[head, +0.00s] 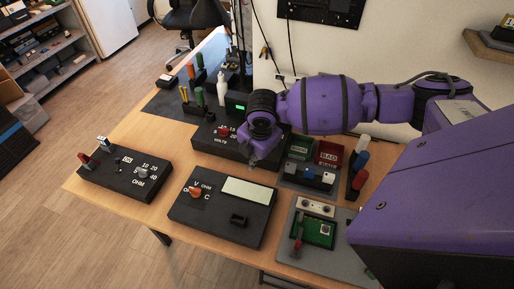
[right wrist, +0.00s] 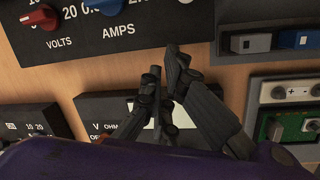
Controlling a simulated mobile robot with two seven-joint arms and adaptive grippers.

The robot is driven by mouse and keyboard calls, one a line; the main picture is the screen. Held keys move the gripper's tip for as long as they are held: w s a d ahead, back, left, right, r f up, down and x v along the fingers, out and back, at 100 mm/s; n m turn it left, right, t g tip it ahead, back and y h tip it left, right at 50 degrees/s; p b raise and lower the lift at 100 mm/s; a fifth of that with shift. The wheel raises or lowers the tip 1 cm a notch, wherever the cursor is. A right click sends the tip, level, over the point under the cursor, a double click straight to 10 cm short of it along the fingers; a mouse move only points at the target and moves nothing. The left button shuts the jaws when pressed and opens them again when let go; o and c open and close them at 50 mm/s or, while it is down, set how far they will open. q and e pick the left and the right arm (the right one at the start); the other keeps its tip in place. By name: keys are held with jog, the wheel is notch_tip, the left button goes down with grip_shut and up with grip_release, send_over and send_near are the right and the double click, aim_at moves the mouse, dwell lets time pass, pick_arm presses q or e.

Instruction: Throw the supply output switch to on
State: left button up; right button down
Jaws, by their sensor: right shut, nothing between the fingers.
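The supply (head: 208,143) is the dark box at the back middle of the table, with a green display (head: 236,107) and a red volts knob (head: 223,131). The right wrist view shows its front panel (right wrist: 170,25) with the red volts knob (right wrist: 40,18) and a blue amps knob (right wrist: 105,5). My right gripper (head: 257,160) is in front of the supply's right part. Its dark fingers (right wrist: 165,70) are shut and empty by the panel's lower edge; I cannot tell whether they touch it. I cannot make out the output switch in either view. My left gripper is out of view.
A meter (head: 222,210) with an orange knob and an ohm box (head: 125,172) stand nearer on the table. Right of the gripper are a block with small caps (head: 308,178), green and red bins (head: 328,153), and a green board (head: 314,232). Bare wood shows between the boxes.

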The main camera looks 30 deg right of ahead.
jog(key=shift+x, duration=1.05)
jog(key=d+r, duration=0.1)
jog(key=w+d+r, duration=0.1)
jog(key=d, duration=0.1)
jog(key=shift+d+r+p, duration=0.1)
jog(key=shift+d+p, duration=0.05)
jog(key=shift+p, duration=0.25)
jog(key=shift+d, duration=0.1)
jog(key=shift+w, duration=0.15)
jog(key=shift+s+d+r+y, duration=0.15)
jog(key=shift+s+r+y, duration=0.05)
jog(key=shift+y, duration=0.1)
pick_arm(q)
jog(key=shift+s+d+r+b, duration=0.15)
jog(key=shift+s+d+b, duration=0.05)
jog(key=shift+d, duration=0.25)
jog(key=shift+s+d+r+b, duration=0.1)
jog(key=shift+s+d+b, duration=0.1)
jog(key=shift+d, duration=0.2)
pick_arm(e)
jog(key=shift+w+g, duration=0.15)
jog(key=shift+g, duration=0.15)
jog(key=shift+w, duration=0.1)
